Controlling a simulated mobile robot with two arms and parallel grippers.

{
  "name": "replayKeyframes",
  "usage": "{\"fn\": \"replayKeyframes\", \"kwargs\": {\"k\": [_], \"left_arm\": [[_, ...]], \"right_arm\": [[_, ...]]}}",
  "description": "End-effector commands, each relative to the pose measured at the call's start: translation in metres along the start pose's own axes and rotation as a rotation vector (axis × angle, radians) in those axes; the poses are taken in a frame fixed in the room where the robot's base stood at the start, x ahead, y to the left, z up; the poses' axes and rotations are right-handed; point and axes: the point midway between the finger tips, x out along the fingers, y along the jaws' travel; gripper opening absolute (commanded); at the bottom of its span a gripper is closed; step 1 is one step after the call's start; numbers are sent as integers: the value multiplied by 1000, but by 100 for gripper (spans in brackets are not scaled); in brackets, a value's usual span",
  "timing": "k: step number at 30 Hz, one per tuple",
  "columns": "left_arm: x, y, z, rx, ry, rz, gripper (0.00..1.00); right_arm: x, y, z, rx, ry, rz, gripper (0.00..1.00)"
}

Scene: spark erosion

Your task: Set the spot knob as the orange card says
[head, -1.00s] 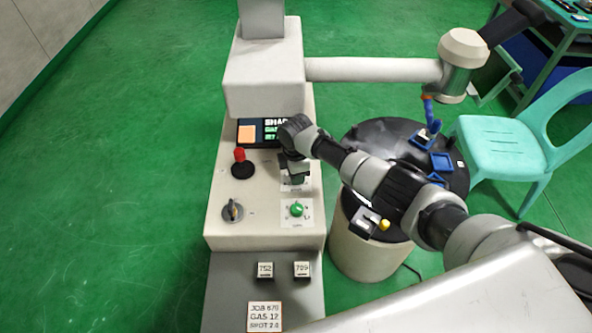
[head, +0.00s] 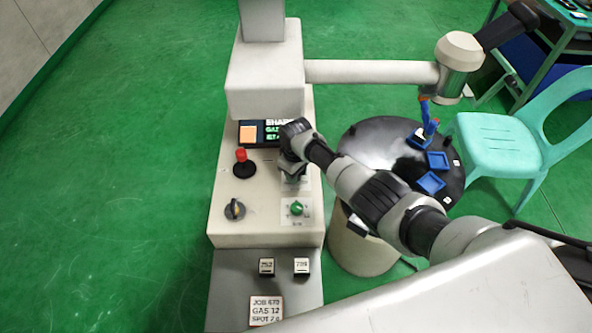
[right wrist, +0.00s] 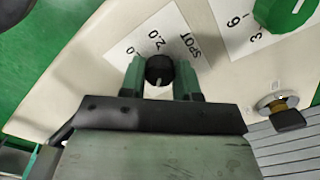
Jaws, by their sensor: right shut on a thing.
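The small black spot knob (right wrist: 159,70) sits on a white plate (right wrist: 158,38) printed "SPOT", "2.0" and "0" in the right wrist view. My right gripper (right wrist: 160,80) is shut on the knob, with one green finger on each side of it. A pale mark shows on the knob's near side; I cannot tell exactly which figure it points to. In the head view my right gripper (head: 293,170) is over the panel and hides the knob. The orange-edged card (head: 266,310) reads "JOB 679, GAS 12, SPOT 2.0". My left gripper is not in view.
A green knob (head: 297,208) is just below the gripper. A grey selector (head: 235,209) and a red-topped control (head: 241,163) are to the left. A lit screen (head: 270,133) is behind. A black round table (head: 375,143) with blue trays stands right, near a turquoise chair (head: 500,140).

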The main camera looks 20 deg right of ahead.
Motion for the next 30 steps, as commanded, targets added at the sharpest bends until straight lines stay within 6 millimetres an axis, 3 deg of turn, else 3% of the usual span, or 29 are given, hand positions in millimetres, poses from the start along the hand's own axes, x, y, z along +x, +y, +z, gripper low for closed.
{"fn": "replayKeyframes", "kwargs": {"k": [30], "left_arm": [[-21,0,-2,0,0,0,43]], "right_arm": [[-3,1,-2,964,6,0,8]]}}
